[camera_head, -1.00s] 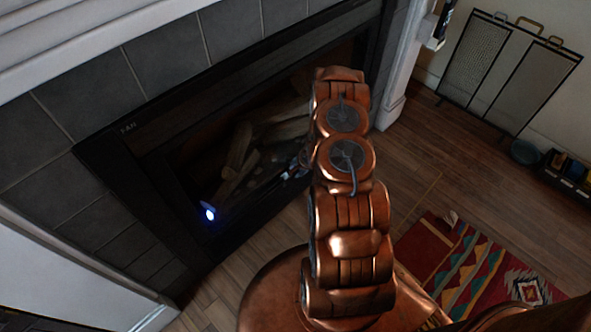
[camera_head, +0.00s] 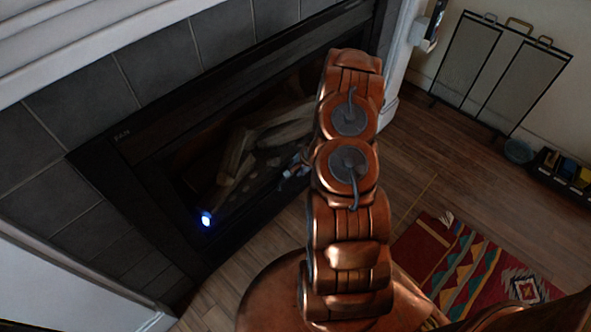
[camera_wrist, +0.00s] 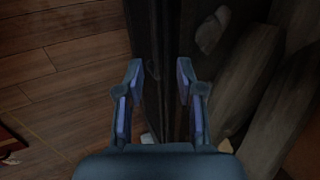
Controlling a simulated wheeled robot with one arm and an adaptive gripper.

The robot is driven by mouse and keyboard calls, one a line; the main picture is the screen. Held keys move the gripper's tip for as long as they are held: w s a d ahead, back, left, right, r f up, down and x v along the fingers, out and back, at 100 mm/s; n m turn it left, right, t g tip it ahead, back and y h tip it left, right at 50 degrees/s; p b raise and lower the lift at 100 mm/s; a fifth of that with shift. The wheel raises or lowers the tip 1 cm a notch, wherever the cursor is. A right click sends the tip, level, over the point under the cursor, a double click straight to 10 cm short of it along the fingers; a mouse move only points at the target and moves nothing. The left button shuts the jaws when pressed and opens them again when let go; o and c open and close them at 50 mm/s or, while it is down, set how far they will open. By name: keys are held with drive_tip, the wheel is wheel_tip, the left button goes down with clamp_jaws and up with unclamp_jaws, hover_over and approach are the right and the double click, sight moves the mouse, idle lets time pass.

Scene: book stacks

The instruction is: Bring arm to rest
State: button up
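My copper-coloured arm rises through the middle of the head view. My gripper (camera_wrist: 160,105) shows in the wrist view with its two blue-grey fingers spread apart and nothing between them. In the head view my gripper (camera_head: 294,170) is small and partly hidden behind the arm. It is in front of the fireplace opening, above its lower edge as seen from the head. The wrist view shows the dark fireplace edge behind the fingers, with wood floor to the left and logs to the right.
The fireplace (camera_head: 130,180) with logs (camera_head: 235,160) is left of my arm. A patterned rug (camera_head: 465,265) lies at the lower right. A folding screen (camera_head: 500,70), a bowl (camera_head: 518,151) and a black box (camera_head: 565,175) stand by the right wall. Wood floor between is clear.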

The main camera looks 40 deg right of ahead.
drive_tip(key=shift+r, duration=0.25)
idle(0.5)
drive_tip(key=s+a+r+n+g+h, duration=0.1)
drive_tip(key=s+a+r+n, duration=0.2)
drive_tip(key=r, duration=0.6)
drive_tip(key=s+a+r+n+g, duration=0.1)
drive_tip(key=a+r+n+g, duration=0.2)
drive_tip(key=r, duration=0.6)
drive_tip(key=s+a+r+n+h, duration=0.1)
drive_tip(key=s+a+r+n, duration=0.1)
drive_tip(key=a+r, duration=0.5)
drive_tip(key=s+a+r+n+g, duration=0.1)
drive_tip(key=s+a+r+n, duration=0.25)
drive_tip(key=s+r, duration=0.35)
drive_tip(key=s+a+r+n+g+y, duration=0.15)
drive_tip(key=s+a+r, duration=0.35)
drive_tip(key=s, duration=0.5)
drive_tip(key=s+a+r+n+g, duration=0.1)
drive_tip(key=s+a+r+n, duration=0.2)
drive_tip(key=s+a+r, duration=0.4)
wheel_tip(320, 180, up, 21)
drive_tip(key=s+d+p, duration=0.1)
drive_tip(key=d+p, duration=0.1)
drive_tip(key=p, duration=1.8)
drive_tip(key=shift+s+t+p, duration=0.35)
drive_tip(key=shift+s+p, duration=0.05)
